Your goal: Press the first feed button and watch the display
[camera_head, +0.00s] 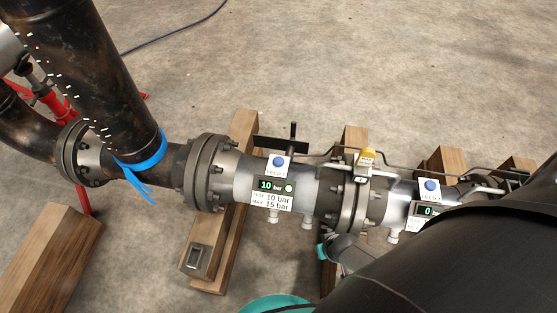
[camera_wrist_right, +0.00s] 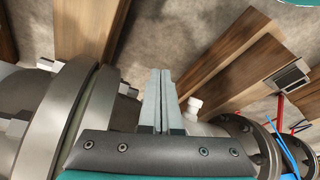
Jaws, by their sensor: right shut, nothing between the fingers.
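A grey flanged spool (camera_head: 240,170) lies across the head view. My left gripper is not in view.
Wooden beams (camera_head: 222,250) support the spool on the concrete floor (camera_head: 330,60). A dark pipe (camera_head: 85,70) with a blue strap (camera_head: 140,160) rises at left. White fittings (camera_head: 307,222) protrude below.

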